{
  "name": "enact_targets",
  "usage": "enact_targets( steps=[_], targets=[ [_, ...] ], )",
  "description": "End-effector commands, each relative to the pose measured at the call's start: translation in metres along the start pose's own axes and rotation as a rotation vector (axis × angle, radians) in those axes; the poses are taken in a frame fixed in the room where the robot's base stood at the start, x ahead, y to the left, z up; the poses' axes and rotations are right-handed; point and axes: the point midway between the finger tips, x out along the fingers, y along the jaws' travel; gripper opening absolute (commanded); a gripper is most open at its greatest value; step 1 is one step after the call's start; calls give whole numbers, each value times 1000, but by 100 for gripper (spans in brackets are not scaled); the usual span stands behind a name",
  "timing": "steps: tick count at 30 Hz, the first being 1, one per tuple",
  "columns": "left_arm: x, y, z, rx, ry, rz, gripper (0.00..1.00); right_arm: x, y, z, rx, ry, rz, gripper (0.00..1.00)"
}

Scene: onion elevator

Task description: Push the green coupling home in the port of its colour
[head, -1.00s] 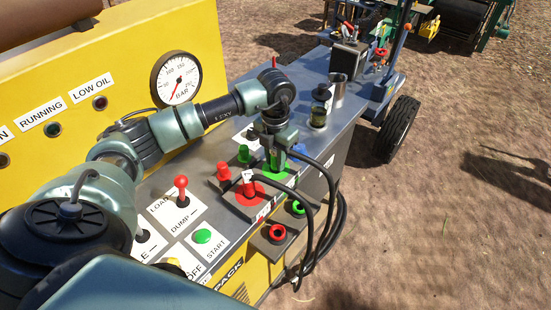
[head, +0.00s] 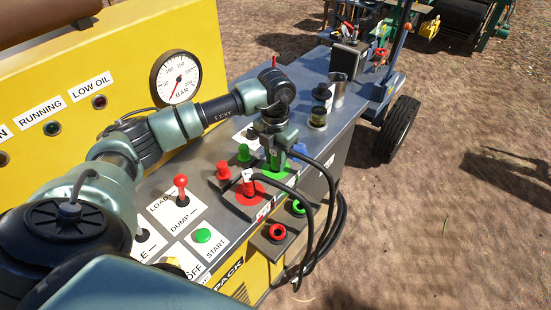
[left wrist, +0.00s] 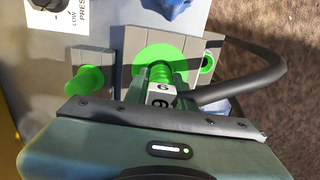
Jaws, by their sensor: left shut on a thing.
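My left gripper (head: 275,150) points down over the green port (head: 286,178) on the grey panel. It is shut on the green coupling, whose ribbed green body (left wrist: 160,73) shows in the left wrist view. The coupling carries a white numbered tag and a black hose (left wrist: 245,90) curving off to the right. The coupling stands at the middle of the port's green disc (left wrist: 150,55). My fingers partly hide it, and I cannot tell how deep it sits. My right gripper is not in view.
A red coupling (head: 248,186) stands in the red port (head: 243,200) beside the green one, its hose looping close by. A green knob-like cap (head: 243,153) and red cap (head: 223,171) stand behind. Red-ringed (head: 277,231) and green-ringed (head: 298,207) sockets lie in front.

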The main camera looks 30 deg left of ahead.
Motion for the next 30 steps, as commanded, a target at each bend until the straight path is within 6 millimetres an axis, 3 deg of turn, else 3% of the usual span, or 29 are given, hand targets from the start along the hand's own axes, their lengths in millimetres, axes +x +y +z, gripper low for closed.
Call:
enact_targets(
  steps=[14, 15, 17, 24, 25, 27, 30],
  targets=[
    [1, 0, 0, -1, 1, 1, 0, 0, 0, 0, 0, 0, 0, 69],
    [1, 0, 0, -1, 1, 1, 31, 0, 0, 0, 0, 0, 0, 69],
    [1, 0, 0, -1, 1, 1, 47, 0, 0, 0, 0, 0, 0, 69],
    [1, 0, 0, 0, 1, 1, 50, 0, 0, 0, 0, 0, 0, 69],
    [1, 0, 0, 0, 2, 1, 53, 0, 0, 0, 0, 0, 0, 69],
    [1, 0, 0, 0, 1, 1, 69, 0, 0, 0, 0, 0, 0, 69],
    [1, 0, 0, 0, 1, 1, 69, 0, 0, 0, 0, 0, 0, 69]
  ],
)
